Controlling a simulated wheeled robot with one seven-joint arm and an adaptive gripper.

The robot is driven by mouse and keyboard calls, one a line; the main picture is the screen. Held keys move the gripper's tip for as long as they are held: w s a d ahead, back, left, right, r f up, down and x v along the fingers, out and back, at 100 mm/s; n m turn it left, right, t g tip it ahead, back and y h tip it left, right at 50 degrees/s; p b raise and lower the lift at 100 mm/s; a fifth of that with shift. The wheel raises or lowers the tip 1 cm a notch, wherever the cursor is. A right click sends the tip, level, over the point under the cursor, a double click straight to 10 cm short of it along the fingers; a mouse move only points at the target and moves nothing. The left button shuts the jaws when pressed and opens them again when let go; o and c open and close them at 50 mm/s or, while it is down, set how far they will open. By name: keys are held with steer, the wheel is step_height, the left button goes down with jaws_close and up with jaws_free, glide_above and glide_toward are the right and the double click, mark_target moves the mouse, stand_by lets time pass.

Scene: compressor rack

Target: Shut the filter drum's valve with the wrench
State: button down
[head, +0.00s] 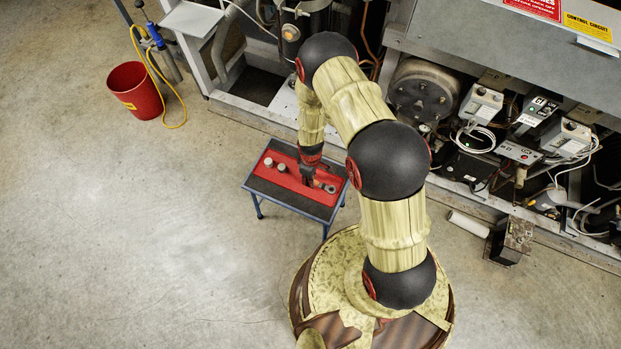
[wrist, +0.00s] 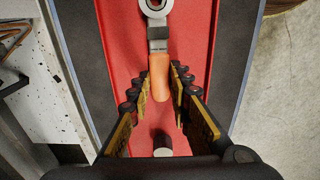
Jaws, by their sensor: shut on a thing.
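The wrench has an orange handle (wrist: 159,78) and a grey ring-shaped head (wrist: 155,8). It lies along the red mat in the wrist view, and its head also shows in the head view (head: 328,188). My gripper (wrist: 158,80) is shut on the wrench's orange handle, with one finger on each side. In the head view my gripper (head: 309,174) is low over the small table. A dark upright drum (head: 306,22) with a round fitting (head: 290,33) stands in the rack behind my arm. I cannot tell whether this fitting is the valve.
The small blue-legged table (head: 262,185) carries the red mat (head: 287,181) and two pale cylinders (head: 268,162). The compressor rack (head: 493,45) runs along the back. A red bucket (head: 135,90) stands at left.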

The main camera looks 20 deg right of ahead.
steer(key=shift+r+p, duration=2.35)
steer(key=shift+r, duration=1.15)
